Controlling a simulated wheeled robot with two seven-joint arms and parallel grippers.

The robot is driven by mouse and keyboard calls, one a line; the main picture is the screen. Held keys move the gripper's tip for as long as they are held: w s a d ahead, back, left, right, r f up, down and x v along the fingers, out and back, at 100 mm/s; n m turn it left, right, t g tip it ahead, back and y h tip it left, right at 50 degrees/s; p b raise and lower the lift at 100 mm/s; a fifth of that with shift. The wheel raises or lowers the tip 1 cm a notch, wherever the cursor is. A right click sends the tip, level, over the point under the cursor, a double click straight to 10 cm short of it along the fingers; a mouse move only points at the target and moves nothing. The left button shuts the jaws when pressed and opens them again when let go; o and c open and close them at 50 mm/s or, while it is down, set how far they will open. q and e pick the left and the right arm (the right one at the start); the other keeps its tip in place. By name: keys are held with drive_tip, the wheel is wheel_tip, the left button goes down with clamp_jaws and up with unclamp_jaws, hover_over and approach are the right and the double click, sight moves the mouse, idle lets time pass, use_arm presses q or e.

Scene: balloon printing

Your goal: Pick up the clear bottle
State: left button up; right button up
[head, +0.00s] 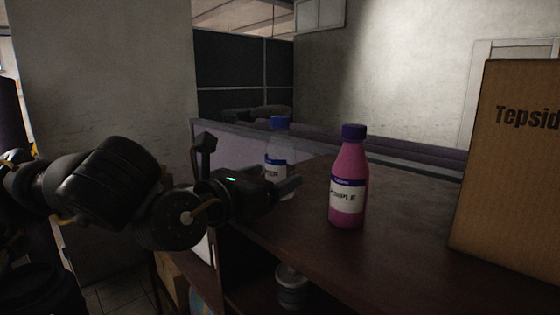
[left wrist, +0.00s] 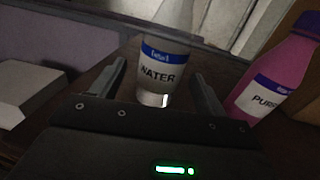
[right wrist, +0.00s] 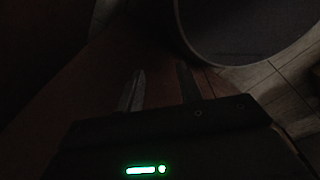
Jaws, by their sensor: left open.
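The clear bottle (head: 279,148) has a blue cap and a label reading WATER. It stands upright at the left edge of the dark table (head: 400,255), its lower part partly hidden by my left gripper (head: 250,165). In the left wrist view the clear bottle (left wrist: 165,72) is in front of the left gripper (left wrist: 158,72), lined up between its spread, empty fingers. Whether they reach around it I cannot tell. My right gripper (right wrist: 160,80) shows only in the dark right wrist view, its fingers apart with nothing between them.
A pink bottle (head: 348,180) with a purple cap stands right of the clear bottle; it also shows in the left wrist view (left wrist: 283,75). A cardboard box (head: 510,170) stands at the table's right. A can-like object (head: 292,285) is below the tabletop. A large round object (right wrist: 245,30) shows in the right wrist view.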

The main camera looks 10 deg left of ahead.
sight(286, 118)
use_arm(q)
drive_tip(key=shift+w+d+r, duration=0.1)
drive_tip(key=shift+w+d, duration=0.05)
drive_tip(key=shift+w, duration=0.1)
drive_tip(key=shift+p+x, duration=0.6)
drive_tip(key=shift+x, duration=1.75)
drive_tip(key=shift+s, duration=0.1)
drive_tip(key=shift+c, duration=1.1)
drive_tip(key=c, duration=0.9)
wheel_tip(286, 118, up, 9)
drive_tip(key=b, duration=0.3)
drive_tip(key=shift+r, duration=0.4)
drive_tip(key=shift+a, duration=0.2)
